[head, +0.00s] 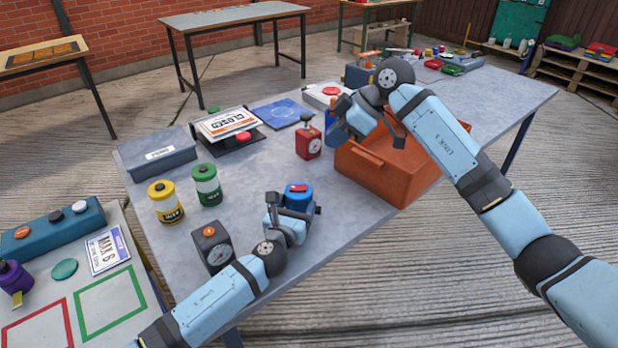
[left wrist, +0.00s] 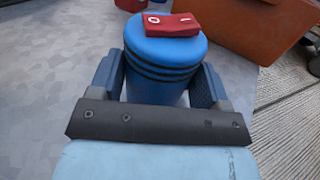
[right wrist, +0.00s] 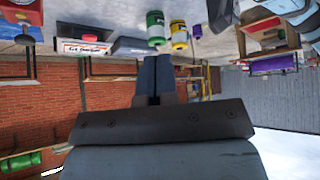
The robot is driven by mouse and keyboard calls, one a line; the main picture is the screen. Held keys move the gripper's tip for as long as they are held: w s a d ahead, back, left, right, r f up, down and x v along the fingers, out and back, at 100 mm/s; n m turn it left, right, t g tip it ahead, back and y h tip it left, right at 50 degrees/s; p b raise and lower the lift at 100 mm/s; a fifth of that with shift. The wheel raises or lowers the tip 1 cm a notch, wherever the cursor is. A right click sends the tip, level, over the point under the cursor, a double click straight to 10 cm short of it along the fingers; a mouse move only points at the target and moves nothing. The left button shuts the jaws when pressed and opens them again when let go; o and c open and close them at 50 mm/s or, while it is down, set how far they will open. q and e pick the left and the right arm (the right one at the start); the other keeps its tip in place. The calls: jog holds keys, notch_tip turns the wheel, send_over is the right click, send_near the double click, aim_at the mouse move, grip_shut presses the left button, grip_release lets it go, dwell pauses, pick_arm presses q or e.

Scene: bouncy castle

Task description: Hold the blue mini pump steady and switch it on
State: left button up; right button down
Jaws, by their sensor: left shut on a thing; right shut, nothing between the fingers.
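The blue mini pump (head: 298,194) stands upright near the table's front edge. It is a blue cylinder with dark bands and a red rocker switch (left wrist: 172,25) on top, marked with a circle and a line. My left gripper (head: 290,222) is shut on the pump, with one finger on each side of it, as the left wrist view shows (left wrist: 158,85). My right gripper (head: 372,122) is raised by the orange crate, well apart from the pump. Its fingers are together and empty in the right wrist view (right wrist: 154,80).
An orange crate (head: 372,163) stands right of the pump. A red device with a dial (head: 308,142) stands behind it. A dark gauge box (head: 213,246), a green canister (head: 206,184) and a yellow canister (head: 165,201) stand left. Bare tabletop (head: 255,175) lies between them.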

jog(key=shift+d, duration=0.1)
dwell(0.3)
send_over(300, 186)
jog(key=d, duration=0.2)
jog(key=f, duration=0.7)
jog(key=shift+s+a+f, duration=0.1)
jog(key=shift+s+f, duration=0.1)
jog(key=shift+f, duration=0.1)
notch_tip(300, 186, down, 3)
jog(key=shift+f, duration=0.2)
jog(key=shift+d+f, duration=0.2)
jog(key=shift+f, duration=0.2)
